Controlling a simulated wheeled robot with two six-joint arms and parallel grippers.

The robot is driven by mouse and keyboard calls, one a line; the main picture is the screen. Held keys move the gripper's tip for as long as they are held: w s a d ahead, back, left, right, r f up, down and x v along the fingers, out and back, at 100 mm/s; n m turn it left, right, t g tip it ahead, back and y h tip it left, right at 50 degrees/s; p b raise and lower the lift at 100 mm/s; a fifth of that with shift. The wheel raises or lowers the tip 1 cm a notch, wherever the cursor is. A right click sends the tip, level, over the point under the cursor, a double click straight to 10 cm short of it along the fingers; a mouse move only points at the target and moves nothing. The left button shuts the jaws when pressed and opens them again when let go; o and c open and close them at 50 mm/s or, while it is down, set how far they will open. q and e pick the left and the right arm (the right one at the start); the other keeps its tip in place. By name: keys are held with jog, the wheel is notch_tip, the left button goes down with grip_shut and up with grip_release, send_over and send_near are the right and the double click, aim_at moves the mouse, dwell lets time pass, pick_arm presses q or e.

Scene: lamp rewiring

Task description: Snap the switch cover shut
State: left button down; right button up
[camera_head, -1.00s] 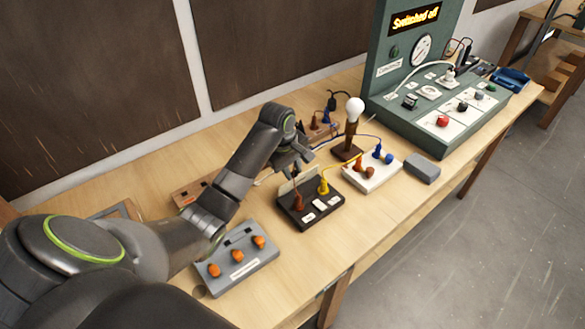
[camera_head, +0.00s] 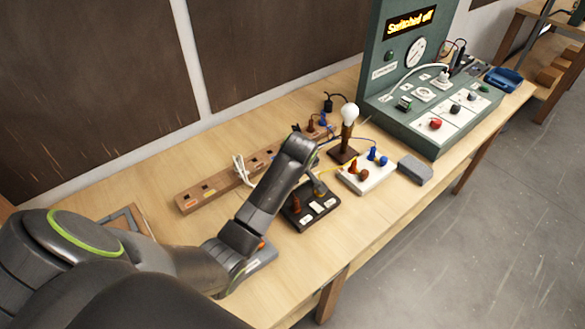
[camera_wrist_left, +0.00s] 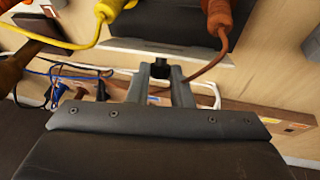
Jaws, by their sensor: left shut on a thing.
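The black switch box (camera_head: 328,207) stands on the bench below my left forearm, with white labels on top. A red-brown plug (camera_head: 296,203) stands in it. In the left wrist view the dark box (camera_wrist_left: 185,28) has a pale edge, between a yellow plug (camera_wrist_left: 112,8) and an orange-red plug (camera_wrist_left: 218,14). My left gripper (camera_wrist_left: 161,76) is shut on a small black part (camera_wrist_left: 160,68) at that edge. I cannot tell whether this part belongs to the switch cover. My arm hides the cover in the head view. My right gripper is not in view.
A white socket block (camera_head: 352,183) with plugs and a lamp (camera_head: 349,120) stand just right of the box. A wooden strip (camera_head: 200,192) lies behind. A grey box (camera_head: 415,170) and green test panel (camera_head: 410,125) stand farther right. Cables cross behind the gripper.

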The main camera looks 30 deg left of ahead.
pick_arm(q)
jog(key=shift+s+d+f+t+y, duration=0.1)
jog(key=shift+s+d+t+y, duration=0.15)
jog(key=shift+d+t+y, duration=0.6)
jog(key=shift+a+g+y, duration=0.2)
jog(key=shift+g+y, duration=0.05)
jog(key=shift+y, duration=0.2)
jog(key=c, duration=1.3)
grip_release()
